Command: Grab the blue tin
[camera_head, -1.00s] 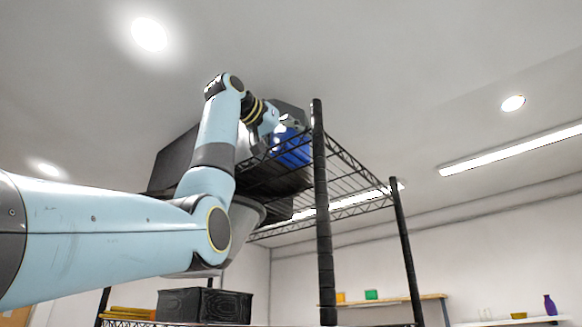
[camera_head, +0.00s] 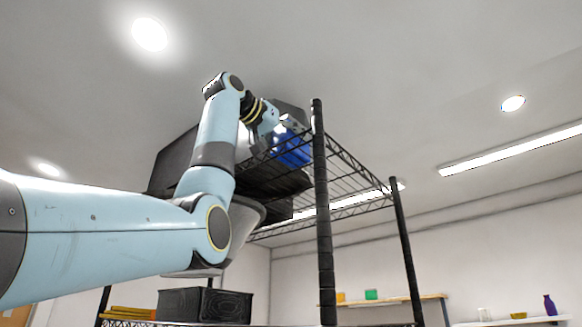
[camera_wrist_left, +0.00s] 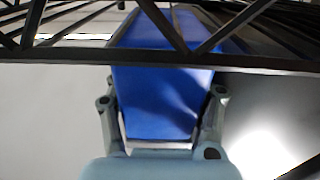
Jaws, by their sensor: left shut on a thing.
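The blue tin (camera_head: 291,150) is on the top wire shelf of a black rack, near its front post in the head view. The tin looks slightly tilted in the head view. My right gripper is not in view.
The rack's black post (camera_head: 322,220) and top rail stand close beside the tin. Dark bins sit next to it on the top shelf. A black crate (camera_head: 204,305) is on a lower shelf. Wall shelves (camera_head: 385,300) with small coloured items are at the right.

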